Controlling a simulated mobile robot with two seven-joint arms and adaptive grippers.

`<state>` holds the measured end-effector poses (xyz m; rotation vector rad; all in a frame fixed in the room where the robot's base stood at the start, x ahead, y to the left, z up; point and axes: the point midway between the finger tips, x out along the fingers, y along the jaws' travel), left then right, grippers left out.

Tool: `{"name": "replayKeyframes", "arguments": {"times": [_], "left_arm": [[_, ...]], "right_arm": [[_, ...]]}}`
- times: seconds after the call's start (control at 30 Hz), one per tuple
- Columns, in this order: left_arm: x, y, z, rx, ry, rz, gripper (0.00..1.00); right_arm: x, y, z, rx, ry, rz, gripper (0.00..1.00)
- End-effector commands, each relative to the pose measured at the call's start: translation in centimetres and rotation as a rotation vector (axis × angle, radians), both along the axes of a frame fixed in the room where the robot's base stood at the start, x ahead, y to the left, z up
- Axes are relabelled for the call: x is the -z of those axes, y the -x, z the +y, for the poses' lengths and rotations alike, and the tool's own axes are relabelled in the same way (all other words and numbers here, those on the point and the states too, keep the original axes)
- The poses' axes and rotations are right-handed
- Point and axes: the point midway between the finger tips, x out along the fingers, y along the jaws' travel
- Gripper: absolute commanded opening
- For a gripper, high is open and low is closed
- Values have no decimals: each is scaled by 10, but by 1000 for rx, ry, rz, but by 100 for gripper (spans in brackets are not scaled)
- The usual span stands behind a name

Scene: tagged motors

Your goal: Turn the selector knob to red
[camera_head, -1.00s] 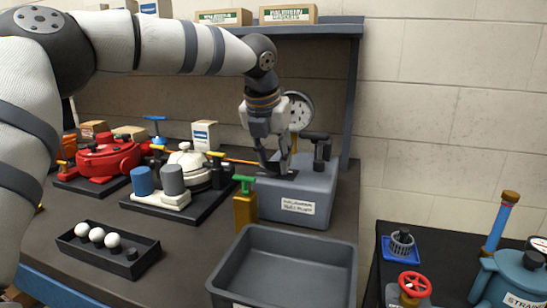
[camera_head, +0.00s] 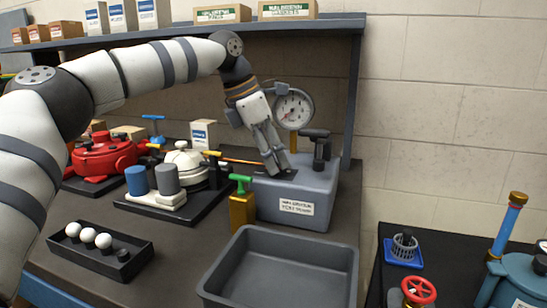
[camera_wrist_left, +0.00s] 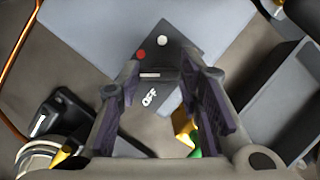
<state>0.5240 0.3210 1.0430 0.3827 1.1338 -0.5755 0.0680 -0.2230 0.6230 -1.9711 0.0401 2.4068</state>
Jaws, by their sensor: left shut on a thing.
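My left gripper (camera_head: 276,168) reaches down onto the top of the blue-grey test box (camera_head: 322,193). In the left wrist view a small dark selector plate (camera_wrist_left: 177,48) on the box carries a red dot, a white dot and the word OFF. The dark selector knob (camera_wrist_left: 150,76), with a short white mark, sits between my left fingers (camera_wrist_left: 160,72), which are shut on it. The mark lies below the red dot in the picture; its exact pointing is hard to tell. The fingers hide the knob in the head view. My right gripper is not in view.
A round gauge (camera_head: 294,108) and a black handle (camera_head: 316,140) stand on the box close to the gripper. A green-topped yellow part (camera_head: 242,208) stands before it, beside an empty grey bin (camera_head: 285,270). A tray with white balls (camera_head: 100,252) lies left.

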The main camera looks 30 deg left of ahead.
Motion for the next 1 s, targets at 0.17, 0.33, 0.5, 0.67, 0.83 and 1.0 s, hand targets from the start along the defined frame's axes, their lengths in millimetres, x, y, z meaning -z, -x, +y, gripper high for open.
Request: {"name": "replayKeyframes", "arguments": {"times": [0.17,0.33,0.5,0.67,0.83,1.0], "left_arm": [[5,-3,0,163,2,5,5],[5,-4,0,316,3,5,5],[4,-5,0,451,1,4,5],[3,-5,-1,550,1,3,5],[2,-5,-1,623,0,2,5],[1,-5,-1,665,0,2,5]], "right_arm": [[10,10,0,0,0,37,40],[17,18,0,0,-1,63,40],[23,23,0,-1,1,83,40],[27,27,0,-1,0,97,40],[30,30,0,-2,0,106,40],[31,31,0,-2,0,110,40]]}}
